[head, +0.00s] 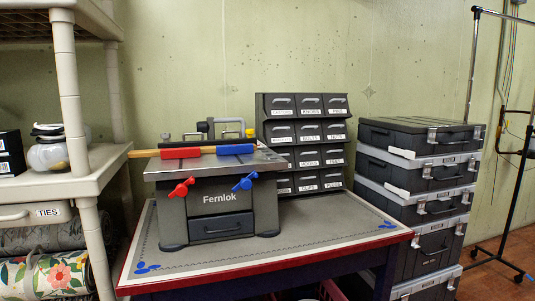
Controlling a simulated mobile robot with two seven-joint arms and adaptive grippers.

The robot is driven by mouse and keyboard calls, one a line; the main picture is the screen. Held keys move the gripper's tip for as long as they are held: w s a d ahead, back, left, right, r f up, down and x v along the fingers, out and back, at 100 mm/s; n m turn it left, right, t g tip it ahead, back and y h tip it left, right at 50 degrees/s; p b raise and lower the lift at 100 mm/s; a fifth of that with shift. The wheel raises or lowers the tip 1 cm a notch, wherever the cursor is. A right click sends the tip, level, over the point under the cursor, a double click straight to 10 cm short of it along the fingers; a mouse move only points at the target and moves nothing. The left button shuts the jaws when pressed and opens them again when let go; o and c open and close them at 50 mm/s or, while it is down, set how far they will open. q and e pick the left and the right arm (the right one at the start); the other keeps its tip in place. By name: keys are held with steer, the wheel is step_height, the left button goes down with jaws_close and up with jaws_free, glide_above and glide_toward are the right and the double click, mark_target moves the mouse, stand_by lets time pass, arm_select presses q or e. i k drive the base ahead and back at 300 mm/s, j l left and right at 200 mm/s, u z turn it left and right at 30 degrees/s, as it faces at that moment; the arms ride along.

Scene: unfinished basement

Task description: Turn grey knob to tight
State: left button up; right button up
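A dark grey Fernlok bench unit (190,210) stands on the table, with a flat grey top and a small front drawer. A red knob (181,188) and a blue knob (245,181) sit on its front. A red block (180,153) and a blue block (236,149) lie along the top's front edge. Behind them rises a grey bent bar (227,121) with a small dark grey part (203,127) at its left. I cannot tell whether that part is the grey knob, and no tight marking is readable. Neither of my grippers is in view.
The table (330,222) has a grey mat, red edge and blue corner marks; its right part is clear. A drawer rack (308,117) stands behind. Stacked black cases (415,195) stand at right, beige shelving (92,172) at left. A metal rack (470,70) stands far right.

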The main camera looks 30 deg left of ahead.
mark_target(166, 136)
steer(key=u, duration=1.25)
